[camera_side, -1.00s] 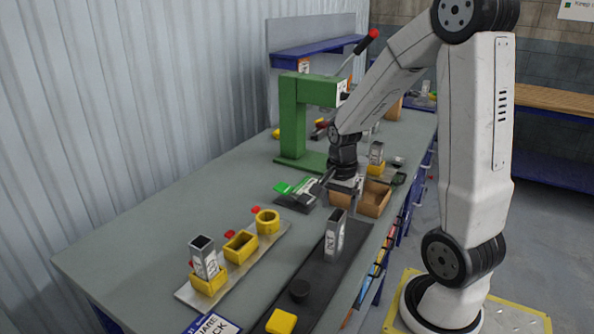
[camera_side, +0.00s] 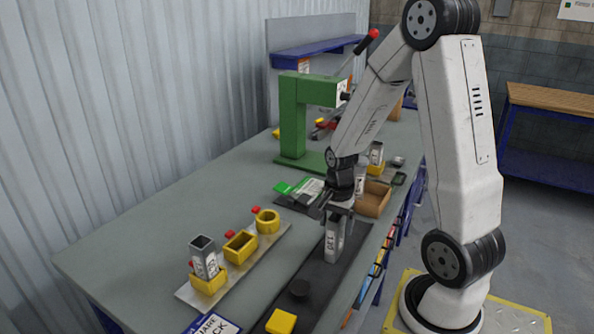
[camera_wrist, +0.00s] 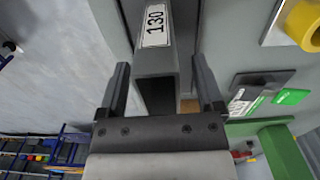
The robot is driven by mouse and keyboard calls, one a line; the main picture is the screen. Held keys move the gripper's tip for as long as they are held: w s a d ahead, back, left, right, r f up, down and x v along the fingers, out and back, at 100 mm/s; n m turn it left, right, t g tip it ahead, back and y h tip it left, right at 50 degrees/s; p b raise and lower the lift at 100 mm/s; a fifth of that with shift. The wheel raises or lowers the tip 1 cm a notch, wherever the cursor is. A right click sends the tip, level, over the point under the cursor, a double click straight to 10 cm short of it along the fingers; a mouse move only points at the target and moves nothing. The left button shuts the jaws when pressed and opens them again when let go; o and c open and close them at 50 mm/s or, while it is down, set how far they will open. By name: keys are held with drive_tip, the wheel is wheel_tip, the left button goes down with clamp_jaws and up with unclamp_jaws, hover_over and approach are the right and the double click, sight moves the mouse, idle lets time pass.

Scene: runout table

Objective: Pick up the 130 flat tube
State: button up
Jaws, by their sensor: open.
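The 130 flat tube (camera_side: 334,240) is a grey rectangular hollow tube standing upright on the dark strip. In the wrist view its white label (camera_wrist: 155,25) reads 130, and its open end (camera_wrist: 157,92) faces the camera. My gripper (camera_side: 338,210) is over the top of the tube in the side view. In the wrist view the open jaws (camera_wrist: 162,88) stand on either side of the tube's end, with a gap visible at each side.
A plate with yellow holders (camera_side: 240,245) and a square tube (camera_side: 204,256) lies left. A green press (camera_side: 292,115) and cardboard box (camera_side: 374,198) stand behind.

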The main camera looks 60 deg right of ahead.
drive_tip(key=shift+c, duration=0.2)
idle(0.3)
clamp_jaws()
wheel_tip(320, 180, up, 10)
idle(1.1)
drive_tip(key=shift+w, duration=0.15)
idle(0.3)
